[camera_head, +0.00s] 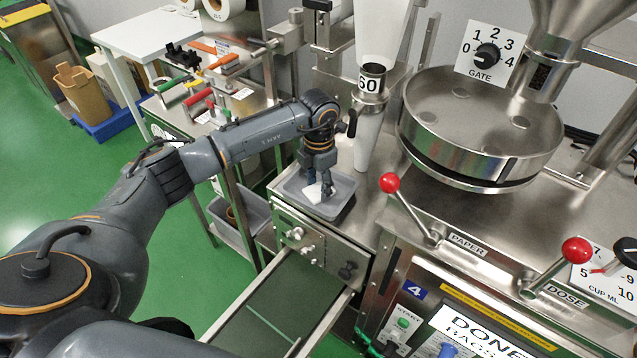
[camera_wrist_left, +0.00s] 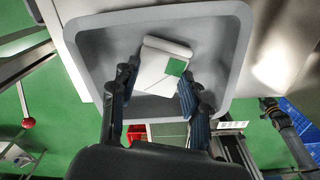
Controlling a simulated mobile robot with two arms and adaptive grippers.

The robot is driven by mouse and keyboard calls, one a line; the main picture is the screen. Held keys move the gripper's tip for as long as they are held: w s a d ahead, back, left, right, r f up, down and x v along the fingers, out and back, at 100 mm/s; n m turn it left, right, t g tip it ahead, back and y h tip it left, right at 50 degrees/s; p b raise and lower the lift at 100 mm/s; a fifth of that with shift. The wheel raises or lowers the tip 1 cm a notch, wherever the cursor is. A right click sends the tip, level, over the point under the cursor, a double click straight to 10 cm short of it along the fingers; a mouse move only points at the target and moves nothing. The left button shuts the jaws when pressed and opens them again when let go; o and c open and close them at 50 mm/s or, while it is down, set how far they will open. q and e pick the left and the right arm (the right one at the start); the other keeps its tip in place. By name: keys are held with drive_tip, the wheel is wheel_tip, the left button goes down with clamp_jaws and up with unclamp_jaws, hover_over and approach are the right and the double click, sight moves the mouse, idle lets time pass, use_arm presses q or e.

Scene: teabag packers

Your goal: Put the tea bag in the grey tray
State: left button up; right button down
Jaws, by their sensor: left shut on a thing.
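The tea bag (camera_head: 312,193) is white, and in the left wrist view (camera_wrist_left: 160,58) it shows a small green square on its face. It is between the fingers of my left gripper (camera_head: 320,186), which is shut on it. The fingers also show in the left wrist view (camera_wrist_left: 155,84). The grey tray (camera_head: 346,206) sits on the steel counter, and its rim frames the bag in the left wrist view (camera_wrist_left: 240,50). The gripper and bag are within the tray's outline. I cannot tell whether the bag touches the tray floor. My right gripper is not in view.
A steel machine with a round pan (camera_head: 480,120) and red-knobbed levers (camera_head: 390,183) stands to the right of the tray. A white funnel tube (camera_head: 368,135) stands close behind it. A grey bin (camera_head: 240,215) is below left, and a green conveyor (camera_head: 270,310) runs in front.

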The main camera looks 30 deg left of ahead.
sight(319, 191)
use_arm(q)
drive_tip(key=o, duration=0.6)
drive_tip(key=shift+f, duration=0.1)
drive_tip(key=shift+o, duration=0.2)
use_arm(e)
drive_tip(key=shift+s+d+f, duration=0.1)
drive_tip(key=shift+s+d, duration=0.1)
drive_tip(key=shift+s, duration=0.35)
use_arm(q)
wheel_tip(319, 191, up, 12)
drive_tip(key=b, duration=0.3)
drive_tip(key=shift+b, duration=0.3)
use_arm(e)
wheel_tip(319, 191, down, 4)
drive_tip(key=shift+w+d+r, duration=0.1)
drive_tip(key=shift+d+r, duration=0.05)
